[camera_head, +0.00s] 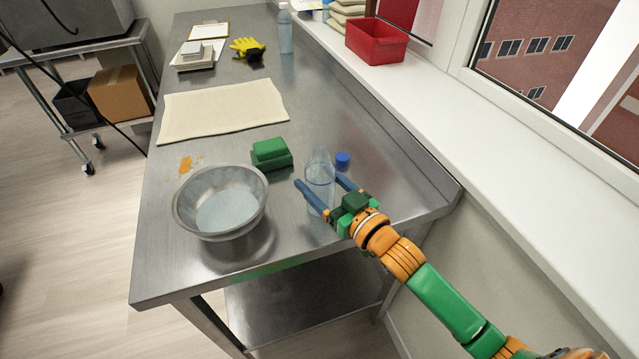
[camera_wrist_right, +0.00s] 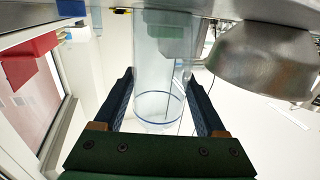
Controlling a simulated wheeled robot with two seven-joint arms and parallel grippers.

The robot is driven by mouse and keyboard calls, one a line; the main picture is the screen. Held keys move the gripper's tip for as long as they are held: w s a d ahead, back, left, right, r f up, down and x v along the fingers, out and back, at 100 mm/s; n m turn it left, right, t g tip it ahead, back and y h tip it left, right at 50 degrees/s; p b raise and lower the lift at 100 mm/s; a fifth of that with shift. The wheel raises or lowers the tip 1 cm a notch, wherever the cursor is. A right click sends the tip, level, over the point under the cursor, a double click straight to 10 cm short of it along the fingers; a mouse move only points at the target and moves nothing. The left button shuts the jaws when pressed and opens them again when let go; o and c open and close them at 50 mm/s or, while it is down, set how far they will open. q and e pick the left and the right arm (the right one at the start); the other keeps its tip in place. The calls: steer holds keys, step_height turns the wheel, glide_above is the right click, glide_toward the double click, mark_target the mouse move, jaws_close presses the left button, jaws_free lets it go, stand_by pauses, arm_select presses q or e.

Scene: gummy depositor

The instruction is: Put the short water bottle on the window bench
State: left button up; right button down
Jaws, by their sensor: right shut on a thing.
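The short water bottle (camera_head: 319,178) is clear, open-topped and upright near the front right of the steel table. My right gripper (camera_head: 321,190) is shut on it, with one finger on each side of its body. In the right wrist view the bottle (camera_wrist_right: 160,60) stands between the two fingers (camera_wrist_right: 160,100). I cannot tell whether its base touches the table. The window bench (camera_head: 490,130) is the long white sill along the right, above the table. My left gripper is not in view.
A blue cap (camera_head: 342,160) lies beside the bottle. A metal bowl (camera_head: 221,200) and a green sponge-like block (camera_head: 270,153) are left of it. A red bin (camera_head: 376,42) stands on the far bench; the bench's nearer part is clear. A taller bottle (camera_head: 285,32) stands at the back.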

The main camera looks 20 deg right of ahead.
steer(key=shift+d, duration=0.1)
steer(key=shift+f, duration=0.1)
jaws_free()
steer(key=shift+r, duration=0.25)
steer(key=b+v, duration=0.1)
steer(key=v, duration=1.1)
steer(key=shift+s+f, duration=0.1)
steer(key=shift+f, duration=0.05)
